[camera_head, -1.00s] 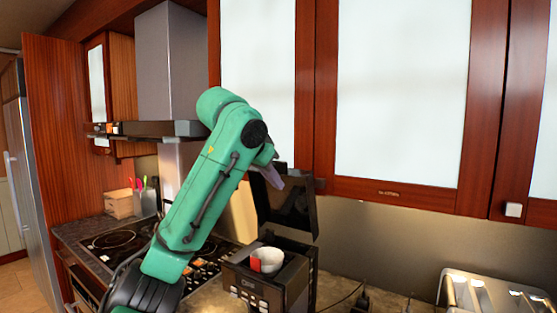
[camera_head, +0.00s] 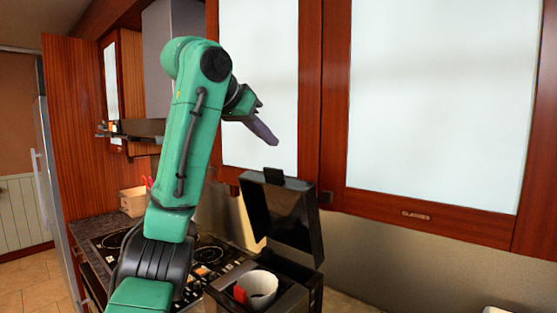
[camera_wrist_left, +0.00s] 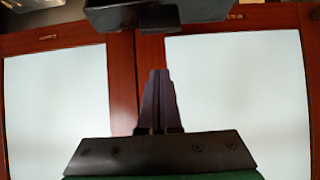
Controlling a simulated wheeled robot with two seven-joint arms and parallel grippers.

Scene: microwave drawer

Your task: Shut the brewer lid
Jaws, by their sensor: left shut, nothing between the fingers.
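The black brewer (camera_head: 300,291) stands on the counter at the lower middle of the head view. Its lid (camera_head: 283,217) is open, tilted steeply up. A white and red cup or filter (camera_head: 258,289) sits in the top of the brewer's body. My left gripper (camera_head: 273,141) is shut and empty, above the lid and apart from it in the head view. The wrist view shows the closed fingers (camera_wrist_left: 158,76) pointing at a dark edge (camera_wrist_left: 155,14), likely the lid, at the top. My right gripper is not in view.
Wooden cabinets with pale panels (camera_head: 430,100) hang behind and above the brewer. A wooden box (camera_head: 133,201) stands farther back on the counter.

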